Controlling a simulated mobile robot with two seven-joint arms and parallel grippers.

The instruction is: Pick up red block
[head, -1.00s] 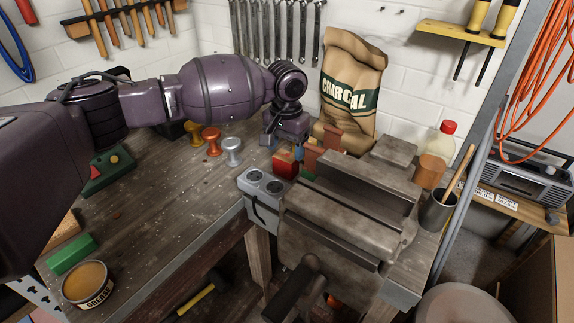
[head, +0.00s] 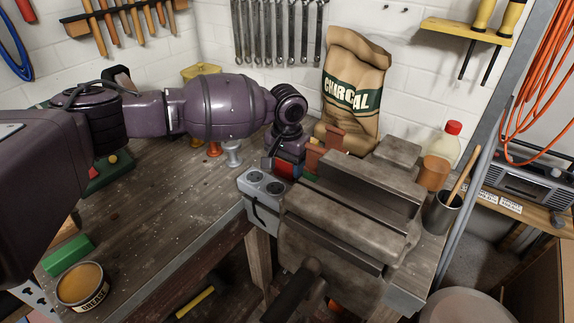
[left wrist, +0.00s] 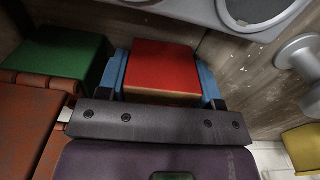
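The red block (left wrist: 163,68) has a bright red top and light wooden edges. In the left wrist view it lies between the two blue-tipped fingers of my left gripper (left wrist: 165,80), with little or no gap at either side. I cannot tell whether the fingers press on it. In the head view the red block (head: 284,168) is partly hidden by my left gripper (head: 283,165), which points down over it on the bench behind the vise's grey front unit. My right gripper is in neither view.
Spools (head: 233,154) stand left. The grease tin (head: 82,286) is at front left.

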